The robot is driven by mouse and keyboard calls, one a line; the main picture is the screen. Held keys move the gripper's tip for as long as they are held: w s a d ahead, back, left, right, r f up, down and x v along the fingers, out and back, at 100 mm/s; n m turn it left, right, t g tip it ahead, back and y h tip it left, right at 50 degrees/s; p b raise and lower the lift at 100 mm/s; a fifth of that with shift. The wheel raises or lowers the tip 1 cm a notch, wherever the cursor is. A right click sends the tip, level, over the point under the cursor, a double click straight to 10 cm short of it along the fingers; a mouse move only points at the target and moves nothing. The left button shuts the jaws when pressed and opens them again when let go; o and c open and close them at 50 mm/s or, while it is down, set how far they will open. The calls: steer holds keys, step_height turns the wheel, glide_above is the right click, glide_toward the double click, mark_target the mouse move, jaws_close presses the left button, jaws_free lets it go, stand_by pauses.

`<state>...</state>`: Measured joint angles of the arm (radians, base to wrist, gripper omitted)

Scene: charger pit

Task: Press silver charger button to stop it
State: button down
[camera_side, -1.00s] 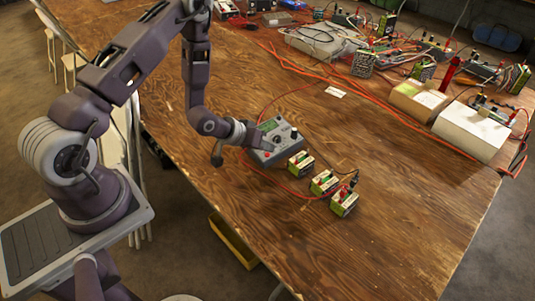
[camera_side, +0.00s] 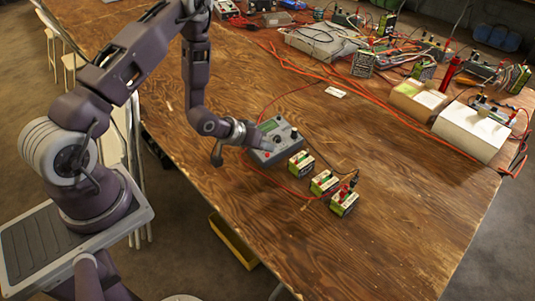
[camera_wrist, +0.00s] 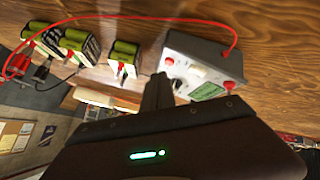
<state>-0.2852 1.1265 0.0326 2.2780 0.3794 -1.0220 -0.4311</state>
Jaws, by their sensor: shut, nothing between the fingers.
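The grey charger (camera_side: 279,152) sits on the wooden table, with a greenish screen, a dark knob and a red part on its face. In the wrist view my gripper (camera_wrist: 158,77) points up at the button's end of the charger, just below the button. Whether the fingertips touch it I cannot tell.
Several green-and-black batteries, one of them (camera_side: 301,162), stand in a row right of the charger. Red and black leads run from the farthest battery, and a red cable loops past the charger. White boxes (camera_side: 472,132) and cluttered equipment stand farther back. The table's front right is clear.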

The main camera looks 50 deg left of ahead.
mark_target(268, 161)
steer(key=shift+f, duration=0.1)
steer(key=shift+a+f, duration=0.1)
steer(key=shift+f, duration=0.2)
steer(key=shift+f, duration=0.35)
stand_by(0.8)
steer(key=shift+r, duration=0.75)
steer(key=shift+d+r, duration=0.2)
steer(key=shift+r, duration=0.6)
steer(key=shift+d+r, duration=0.15)
steer(key=shift+r, duration=0.7)
steer(key=shift+d+r, duration=0.2)
steer(key=shift+r, duration=0.6)
